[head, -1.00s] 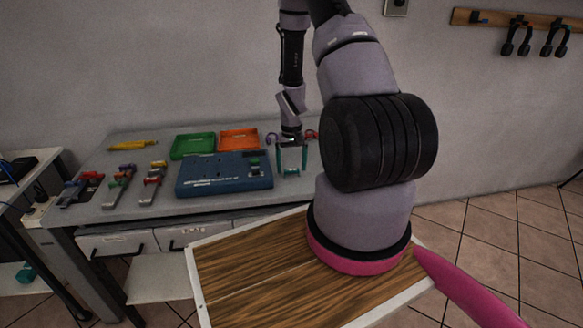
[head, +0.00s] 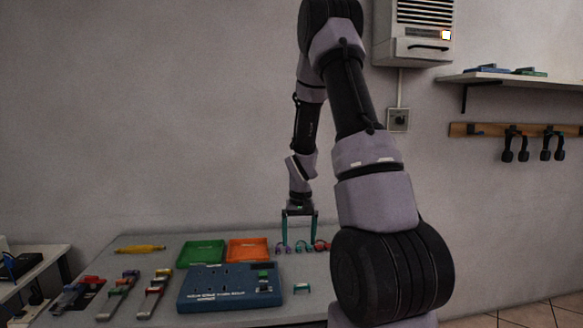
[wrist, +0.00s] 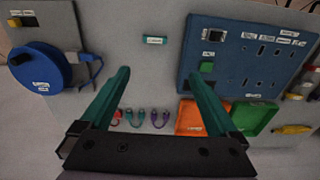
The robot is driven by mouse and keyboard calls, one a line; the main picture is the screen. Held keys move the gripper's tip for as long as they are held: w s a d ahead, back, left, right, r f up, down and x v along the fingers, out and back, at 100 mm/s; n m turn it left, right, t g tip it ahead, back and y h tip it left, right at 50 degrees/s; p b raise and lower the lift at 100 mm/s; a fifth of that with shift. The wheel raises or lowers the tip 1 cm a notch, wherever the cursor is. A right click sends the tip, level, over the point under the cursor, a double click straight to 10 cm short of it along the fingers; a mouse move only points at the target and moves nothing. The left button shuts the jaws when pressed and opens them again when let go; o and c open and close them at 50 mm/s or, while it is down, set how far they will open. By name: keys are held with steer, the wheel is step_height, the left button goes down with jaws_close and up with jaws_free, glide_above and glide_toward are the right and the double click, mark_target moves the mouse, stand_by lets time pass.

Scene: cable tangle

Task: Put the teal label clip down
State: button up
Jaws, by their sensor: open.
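The teal label clip (head: 302,287) lies on the grey table to the right of the blue panel. It also shows in the wrist view (wrist: 155,40), with a pale label on its face. My gripper (head: 299,242) is open and empty above the table. In the wrist view its two teal fingers (wrist: 160,76) stand wide apart, and the clip lies beyond their tips, touching neither.
The blue panel (head: 228,299) is left of the clip. Green (head: 202,253) and orange (head: 248,251) trays stand behind it. Several small coloured cable loops (wrist: 146,116) lie close by. A blue reel (wrist: 38,68) is at the wrist view's left. Table around the clip is bare.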

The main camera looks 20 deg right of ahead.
steer(key=s+a+r+t, duration=0.2)
steer(key=s+a+r, duration=0.1)
steer(key=r, duration=0.7)
steer(key=s+a+r+t, duration=0.1)
steer(key=s+a+r, duration=0.2)
steer(key=r, duration=0.8)
steer(key=s+a+r+t+y, duration=0.2)
steer(key=s+a+r, duration=0.4)
steer(key=s+r, duration=0.5)
steer(key=s+t, duration=0.1)
steer(key=s, duration=0.2)
steer(key=shift+s+m+t, duration=0.2)
steer(key=shift+m+t, duration=0.1)
steer(key=shift+m, duration=0.1)
